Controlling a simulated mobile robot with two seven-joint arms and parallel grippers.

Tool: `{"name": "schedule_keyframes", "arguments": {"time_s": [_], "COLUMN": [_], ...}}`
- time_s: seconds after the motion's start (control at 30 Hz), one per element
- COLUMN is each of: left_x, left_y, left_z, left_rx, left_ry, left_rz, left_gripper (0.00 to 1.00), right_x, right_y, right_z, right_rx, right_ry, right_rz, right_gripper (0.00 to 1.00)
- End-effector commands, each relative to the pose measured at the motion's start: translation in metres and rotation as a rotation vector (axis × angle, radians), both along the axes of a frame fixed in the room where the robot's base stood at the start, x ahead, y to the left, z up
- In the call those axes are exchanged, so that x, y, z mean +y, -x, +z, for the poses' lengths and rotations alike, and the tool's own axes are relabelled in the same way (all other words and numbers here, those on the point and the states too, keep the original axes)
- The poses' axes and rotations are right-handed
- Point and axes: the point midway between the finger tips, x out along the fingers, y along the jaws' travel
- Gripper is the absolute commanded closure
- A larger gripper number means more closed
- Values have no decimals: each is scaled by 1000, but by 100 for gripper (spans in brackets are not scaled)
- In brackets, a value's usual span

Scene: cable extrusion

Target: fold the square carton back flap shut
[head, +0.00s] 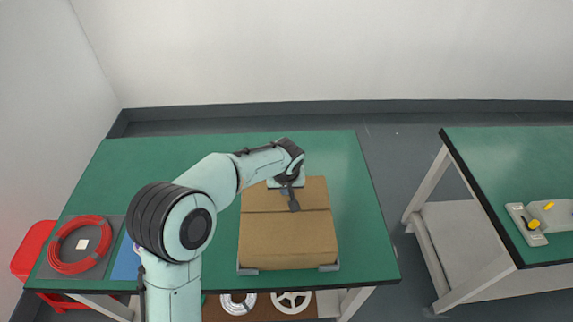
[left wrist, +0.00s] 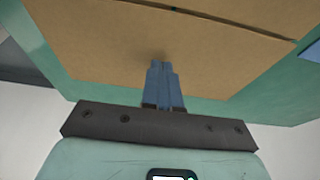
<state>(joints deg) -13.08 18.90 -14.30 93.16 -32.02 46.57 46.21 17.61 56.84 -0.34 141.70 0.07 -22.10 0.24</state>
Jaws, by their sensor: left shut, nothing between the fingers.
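The square carton (head: 288,243) is brown cardboard and stands on the green table, in the middle of the head view. Its back flap (head: 316,194) lies across the far part of the top, and a thin dark seam separates it from the nearer part. The flap looks about level, but I cannot tell whether it is fully flat. My left gripper (head: 293,204) is shut and empty over the flap. In the left wrist view, its blue fingers (left wrist: 164,75) point at the cardboard (left wrist: 110,50); contact is unclear. The seam shows beyond them. My right gripper is not in view.
Grey corner holders (head: 329,267) show at the carton's near corners. A red cable coil (head: 80,244) lies on a dark mat at the table's left. Reels (head: 291,301) sit below the near edge. A second table (head: 515,165) stands at right. The back left tabletop is clear.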

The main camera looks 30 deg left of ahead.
Motion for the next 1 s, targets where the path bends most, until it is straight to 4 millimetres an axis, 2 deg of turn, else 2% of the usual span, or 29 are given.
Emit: {"name": "schedule_keyframes", "arguments": {"time_s": [0.17, 0.57, 0.67, 1.0], "left_x": [0, 0, 0, 0], "left_y": [0, 1, 0, -1], "left_z": [-7, -6, 3, 54], "left_rx": [0, 5, 4, -2], "left_ry": [0, 0, 1, 1], "left_rz": [1, 1, 2, 2], "left_gripper": [100, 100, 100, 100], "right_x": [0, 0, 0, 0], "right_y": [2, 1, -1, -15], "right_z": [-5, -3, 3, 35], "right_rx": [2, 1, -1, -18], "right_ry": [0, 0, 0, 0], "right_rz": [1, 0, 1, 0], "right_gripper": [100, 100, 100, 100]}}
